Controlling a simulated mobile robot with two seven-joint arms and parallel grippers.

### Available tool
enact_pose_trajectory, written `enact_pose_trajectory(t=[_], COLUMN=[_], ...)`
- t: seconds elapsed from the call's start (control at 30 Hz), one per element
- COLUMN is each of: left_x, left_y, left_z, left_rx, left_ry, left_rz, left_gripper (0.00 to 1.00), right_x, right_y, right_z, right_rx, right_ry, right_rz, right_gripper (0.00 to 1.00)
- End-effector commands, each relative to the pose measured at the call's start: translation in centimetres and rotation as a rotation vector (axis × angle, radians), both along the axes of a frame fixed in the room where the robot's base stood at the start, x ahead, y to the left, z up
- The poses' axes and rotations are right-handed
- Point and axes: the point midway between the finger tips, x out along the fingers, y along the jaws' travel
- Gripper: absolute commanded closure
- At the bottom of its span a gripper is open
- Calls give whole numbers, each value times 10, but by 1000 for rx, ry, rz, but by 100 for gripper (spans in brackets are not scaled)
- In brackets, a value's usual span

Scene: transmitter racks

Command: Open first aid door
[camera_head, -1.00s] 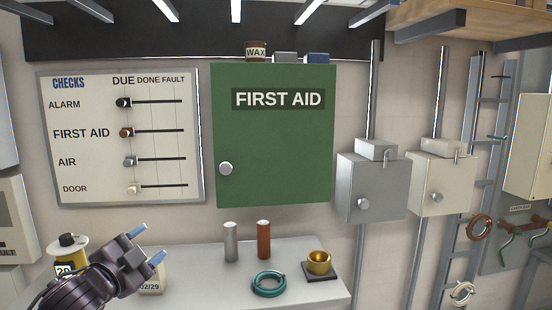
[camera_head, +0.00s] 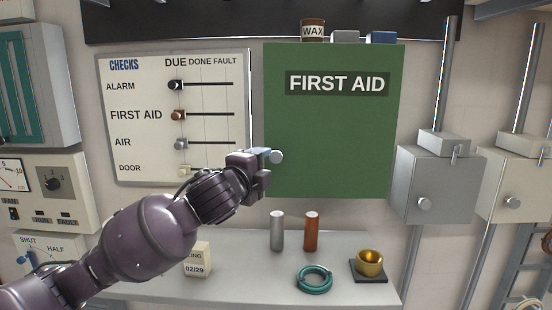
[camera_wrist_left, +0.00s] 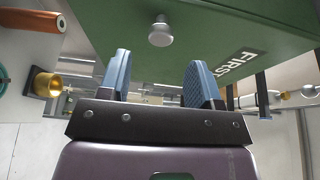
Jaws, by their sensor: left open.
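The green first aid door (camera_head: 335,135) is shut on the wall in the head view, with a FIRST AID label (camera_head: 337,83) near its top. Its round pale knob (camera_head: 276,157) is at the left edge. My left gripper (camera_head: 267,162) is right by the knob in the head view. In the left wrist view the open left gripper (camera_wrist_left: 155,80) has two blue fingers apart with nothing between them. The knob (camera_wrist_left: 160,32) shows beyond the fingertips, roughly between them, and the door (camera_wrist_left: 225,25) fills the top. My right gripper is not in view.
A checks board (camera_head: 175,115) hangs left of the door, close behind my left arm. Below is a shelf (camera_head: 235,275) with a grey cylinder (camera_head: 277,231), an orange cylinder (camera_head: 311,231), a teal ring (camera_head: 314,280) and a gold cup (camera_head: 369,262). Grey boxes (camera_head: 435,180) hang to the right.

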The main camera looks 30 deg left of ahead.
Motion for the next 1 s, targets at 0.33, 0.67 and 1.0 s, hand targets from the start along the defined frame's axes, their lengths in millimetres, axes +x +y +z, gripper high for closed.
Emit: enact_pose_trajectory(t=[0.33, 0.67, 1.0], left_x=[52, 65, 65], left_y=[8, 10, 10], left_z=[1, 0, 0], left_rx=[-2, 0, 0], left_ry=[-1, -2, -1], left_rz=[0, -1, -1], left_gripper=[42, 42, 68], right_x=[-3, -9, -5], right_y=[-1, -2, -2], right_z=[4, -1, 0], right_rx=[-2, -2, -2], right_ry=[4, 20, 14], right_rz=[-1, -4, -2], right_gripper=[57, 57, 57])
